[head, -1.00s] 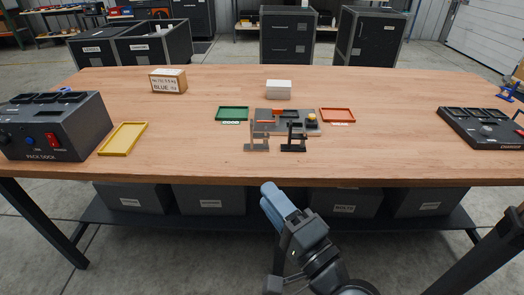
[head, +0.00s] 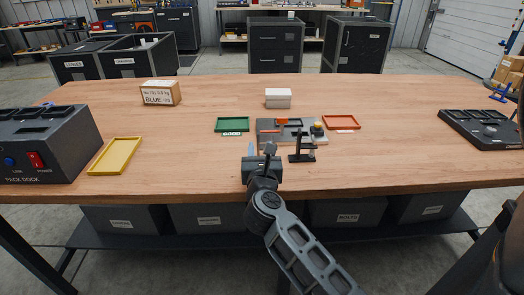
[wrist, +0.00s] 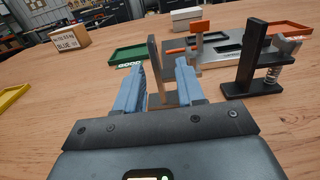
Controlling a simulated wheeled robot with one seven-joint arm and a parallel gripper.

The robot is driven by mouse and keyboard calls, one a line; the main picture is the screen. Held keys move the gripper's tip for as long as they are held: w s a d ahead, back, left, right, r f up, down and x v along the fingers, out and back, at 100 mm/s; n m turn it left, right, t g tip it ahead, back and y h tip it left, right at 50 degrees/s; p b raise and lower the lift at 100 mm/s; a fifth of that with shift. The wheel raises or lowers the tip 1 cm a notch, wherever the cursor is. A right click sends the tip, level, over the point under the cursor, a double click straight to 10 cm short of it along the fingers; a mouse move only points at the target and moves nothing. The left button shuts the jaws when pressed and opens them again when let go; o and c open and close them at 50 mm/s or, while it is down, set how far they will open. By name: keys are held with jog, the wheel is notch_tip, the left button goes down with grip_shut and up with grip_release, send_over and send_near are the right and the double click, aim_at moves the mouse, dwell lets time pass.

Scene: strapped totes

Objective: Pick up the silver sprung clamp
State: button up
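The silver sprung clamp shows in the wrist view as an upright grey post (wrist: 154,68) on a flat base. It stands upright on the bench between the two blue fingers of my gripper (wrist: 158,82). A gap shows beside the post on each side, so my gripper is open. In the head view my gripper (head: 262,158) is at the front of the bench and hides most of the silver clamp. A similar black clamp (head: 301,146) stands to its right, and in the wrist view the black clamp (wrist: 248,70) shows a coil spring at its side.
A grey fixture plate (head: 270,126) with orange parts lies just behind the clamps. A green tray (head: 232,118) and a red tray (head: 341,116) flank it. A white box (head: 278,98) stands behind. A yellow tray (head: 102,169) and the pack dock (head: 70,135) are at left.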

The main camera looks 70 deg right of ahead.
aim_at(258, 143)
jog(key=x, duration=0.4)
jog(key=shift+w+d+r+p, duration=0.1)
jog(key=shift+w+r+p, duration=0.1)
jog(key=shift+w+p, duration=0.2)
jog(key=shift+s, duration=0.1)
grip_shut()
